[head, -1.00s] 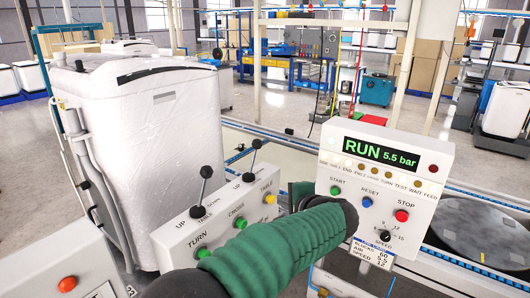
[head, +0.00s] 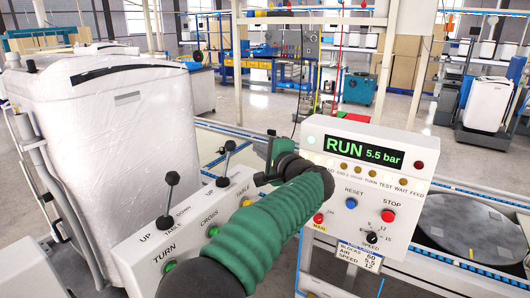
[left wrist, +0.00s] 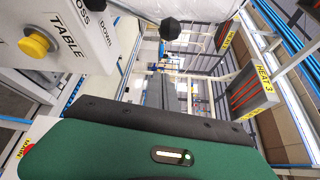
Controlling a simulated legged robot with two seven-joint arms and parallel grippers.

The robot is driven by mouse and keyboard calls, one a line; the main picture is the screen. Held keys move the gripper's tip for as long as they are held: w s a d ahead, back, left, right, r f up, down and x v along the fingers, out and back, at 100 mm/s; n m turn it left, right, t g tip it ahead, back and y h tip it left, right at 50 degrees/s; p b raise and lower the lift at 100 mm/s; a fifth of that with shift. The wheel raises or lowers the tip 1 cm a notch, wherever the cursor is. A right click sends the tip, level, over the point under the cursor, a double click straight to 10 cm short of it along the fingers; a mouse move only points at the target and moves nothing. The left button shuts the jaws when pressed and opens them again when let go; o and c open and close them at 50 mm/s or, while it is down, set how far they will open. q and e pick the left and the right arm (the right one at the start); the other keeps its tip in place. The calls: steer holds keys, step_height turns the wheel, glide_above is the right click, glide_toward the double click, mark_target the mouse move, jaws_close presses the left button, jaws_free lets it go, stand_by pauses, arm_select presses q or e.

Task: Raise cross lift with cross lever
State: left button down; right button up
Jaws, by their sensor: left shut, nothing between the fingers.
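The control box (head: 120,247) carries two black-knobbed levers. The rear lever (head: 225,163) stands nearly upright; the CROSS label beside a lever knob (left wrist: 170,28) in the left wrist view suggests that it is the cross lever. The front lever (head: 170,195) has a TABLE label by it. My left gripper (head: 269,165) is shut and empty, to the right of the rear lever and apart from it. My green left arm covers part of the box's right end. I cannot identify the cross lift. My right gripper is out of view.
A plastic-wrapped white appliance (head: 105,120) stands behind the box. A panel (head: 375,160) reading RUN 5.5 bar, with RESET and STOP buttons, stands close right of my left gripper. A conveyor with a round grey plate (head: 470,228) lies further right.

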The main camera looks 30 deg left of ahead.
mark_target(228, 160)
arm_select(q)
steer(key=x, duration=0.4)
steer(key=shift+a, duration=0.15)
steer(key=s, duration=0.2)
steer(key=s+a+r, duration=0.1)
steer(key=shift+s+b, duration=0.3)
steer(key=shift+s, duration=0.1)
steer(key=shift+w+f, duration=0.15)
steer(key=shift+f, duration=0.05)
